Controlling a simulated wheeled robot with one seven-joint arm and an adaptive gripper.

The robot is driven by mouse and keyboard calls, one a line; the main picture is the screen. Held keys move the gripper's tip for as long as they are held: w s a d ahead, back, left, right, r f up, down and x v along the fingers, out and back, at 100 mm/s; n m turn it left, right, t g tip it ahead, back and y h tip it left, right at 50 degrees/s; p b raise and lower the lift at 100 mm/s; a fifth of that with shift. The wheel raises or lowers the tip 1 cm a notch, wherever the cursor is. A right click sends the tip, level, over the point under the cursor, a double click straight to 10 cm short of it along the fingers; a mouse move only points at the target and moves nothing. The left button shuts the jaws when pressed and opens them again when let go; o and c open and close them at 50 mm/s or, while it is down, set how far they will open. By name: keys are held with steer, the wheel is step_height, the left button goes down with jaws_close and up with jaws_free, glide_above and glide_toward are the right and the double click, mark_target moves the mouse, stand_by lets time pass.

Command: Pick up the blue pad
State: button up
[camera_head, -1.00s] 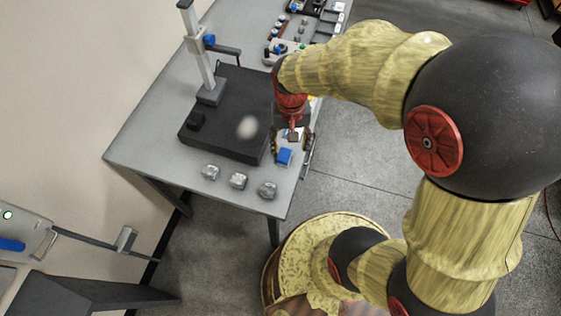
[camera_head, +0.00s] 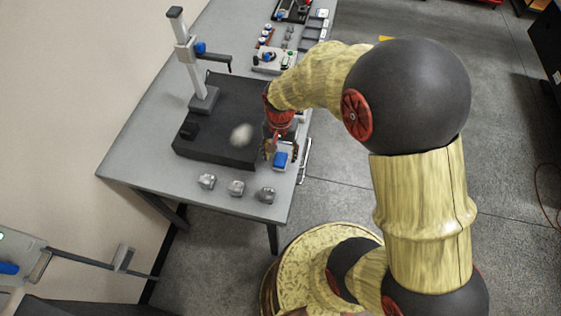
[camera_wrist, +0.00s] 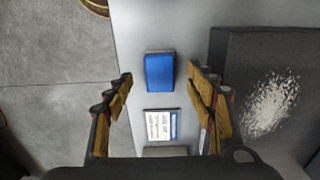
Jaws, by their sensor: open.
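The blue pad (camera_head: 280,160) is a small blue block lying on the grey table (camera_head: 140,165), beside the dark slab near the table's right edge. In the wrist view the blue pad (camera_wrist: 159,71) sits ahead of the fingertips, roughly between their lines. My gripper (camera_head: 281,148) is open and empty over the table just by the pad. In the wrist view its two fingers (camera_wrist: 160,82) are spread wide, with the pad apart from both.
A black slab (camera_head: 215,140) with a pale patch lies left of the pad, close to one finger. A measuring stand (camera_head: 188,60) rises from it. Several metal blocks (camera_head: 236,188) stand along the near edge. A white label card (camera_wrist: 161,125) lies near the pad.

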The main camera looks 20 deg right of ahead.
mark_target(281, 161)
step_height(281, 161, down, 2)
steer(key=shift+f, duration=0.25)
steer(key=shift+c, duration=0.2)
steer(key=c, duration=1.3)
